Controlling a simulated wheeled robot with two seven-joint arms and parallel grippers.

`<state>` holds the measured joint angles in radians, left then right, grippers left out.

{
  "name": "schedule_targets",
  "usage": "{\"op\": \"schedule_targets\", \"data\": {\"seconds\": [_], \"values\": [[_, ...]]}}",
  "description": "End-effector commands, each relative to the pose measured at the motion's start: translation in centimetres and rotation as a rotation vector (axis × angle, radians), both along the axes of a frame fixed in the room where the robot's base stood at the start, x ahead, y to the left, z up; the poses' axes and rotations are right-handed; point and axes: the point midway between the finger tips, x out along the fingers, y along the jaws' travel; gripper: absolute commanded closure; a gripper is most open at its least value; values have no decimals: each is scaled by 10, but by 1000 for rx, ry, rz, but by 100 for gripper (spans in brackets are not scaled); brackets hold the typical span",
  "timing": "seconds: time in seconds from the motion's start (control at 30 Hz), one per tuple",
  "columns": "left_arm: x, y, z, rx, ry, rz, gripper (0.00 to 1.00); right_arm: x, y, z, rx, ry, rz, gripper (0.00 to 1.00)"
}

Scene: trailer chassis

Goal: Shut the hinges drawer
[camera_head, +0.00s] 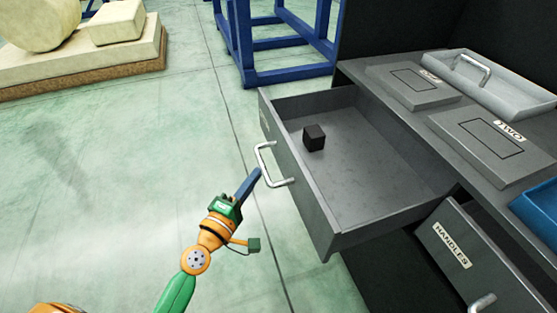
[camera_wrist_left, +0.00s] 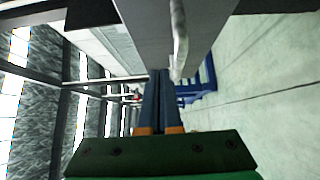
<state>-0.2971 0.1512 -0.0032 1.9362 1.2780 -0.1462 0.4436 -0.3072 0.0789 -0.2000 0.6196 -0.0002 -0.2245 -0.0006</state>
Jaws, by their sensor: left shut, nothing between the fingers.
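The open drawer (camera_head: 385,185) is grey and pulled far out of the dark cabinet. Its front label is too oblique to read in the head view. Its silver handle (camera_head: 270,164) is on the front face. A small black cube (camera_head: 314,137) lies inside. My left gripper (camera_head: 254,173) is shut and empty, with its tips close by the handle. In the left wrist view, the shut blue fingers (camera_wrist_left: 160,78) point toward the handle (camera_wrist_left: 180,40); I cannot tell if they touch it. My right gripper is not in view.
The cabinet top holds grey boxes (camera_head: 490,145), a light tray (camera_head: 500,85) and a blue bin (camera_head: 540,210). A blue frame (camera_head: 290,43) stands behind.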

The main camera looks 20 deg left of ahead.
Motion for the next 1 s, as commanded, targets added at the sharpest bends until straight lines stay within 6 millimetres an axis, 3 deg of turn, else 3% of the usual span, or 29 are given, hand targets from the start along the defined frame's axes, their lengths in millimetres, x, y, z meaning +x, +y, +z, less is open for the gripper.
{"op": "schedule_targets", "data": {"seconds": [0.17,0.33,0.53,1.0], "values": [[38,-8,2,0,-2,-2,100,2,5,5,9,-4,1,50],[52,-31,0,0,0,-3,100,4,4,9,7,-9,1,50],[59,-41,-1,2,1,-2,100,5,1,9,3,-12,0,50],[63,-37,-2,3,0,-2,100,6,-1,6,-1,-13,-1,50]]}}
